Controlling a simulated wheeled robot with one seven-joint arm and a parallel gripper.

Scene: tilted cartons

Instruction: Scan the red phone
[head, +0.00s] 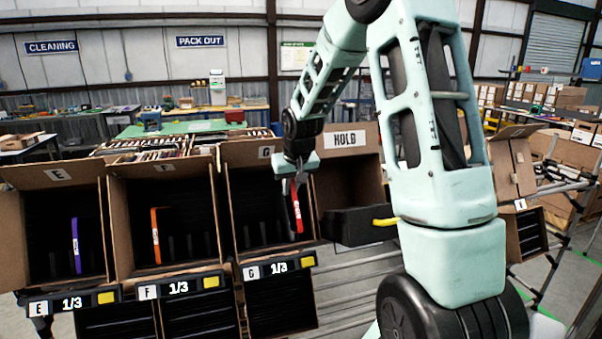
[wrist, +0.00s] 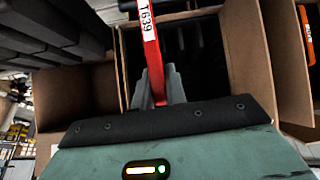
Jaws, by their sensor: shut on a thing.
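My gripper (head: 297,183) is shut on the red phone (head: 297,213) and points down at the right side of the open carton G (head: 231,215). The phone hangs below the fingers as a thin slab seen nearly edge-on, with a white label. In the wrist view the red phone (wrist: 151,50) stands between the grey fingers (wrist: 160,88), and its white label reads "T639". The dark inside of carton G (wrist: 200,50) shows behind it. I cannot tell whether the phone is inside the carton's mouth or just in front. No scanner can be made out for certain.
Carton E (head: 20,235) holds a purple phone (head: 76,246); carton F (head: 120,225) holds an orange phone (head: 155,236). Right of carton G are the HOLD carton (head: 350,165) and a black box (head: 350,227) with a yellow piece (head: 385,221) beside it. Dark slots fill the tilted cartons.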

